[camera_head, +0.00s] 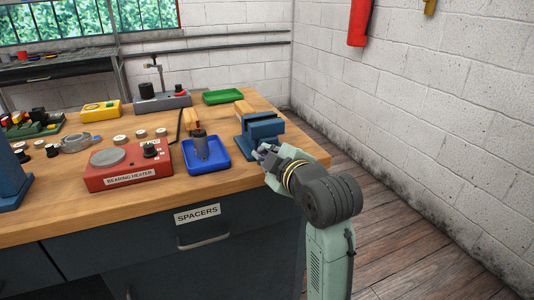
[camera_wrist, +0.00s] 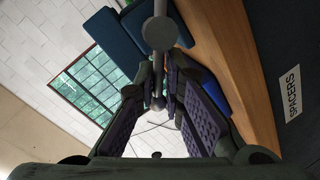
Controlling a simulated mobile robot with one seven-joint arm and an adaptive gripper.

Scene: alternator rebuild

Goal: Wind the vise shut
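The blue vise (camera_head: 262,130) stands on the bench near its right end, with a wooden block beside it. In the wrist view, part of its blue body (camera_wrist: 118,38) shows at the top. Its grey screw end (camera_wrist: 160,34) faces me, with a thin bar handle (camera_wrist: 158,72) through it, ending in a small knob. My gripper (camera_head: 266,152) is at the vise's near side. In the wrist view my gripper (camera_wrist: 163,80) has its fingers apart, one on each side of the handle's lower end. I cannot tell whether either finger touches it. The head view hides the handle.
A blue tray (camera_head: 222,168) holding a dark cylindrical part sits just left of the vise. A red bearing heater (camera_head: 128,168) is farther left, and a green tray (camera_head: 222,97) lies behind. The bench's front edge and spacers drawer (camera_head: 215,222) are below my gripper. Open floor lies to the right.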

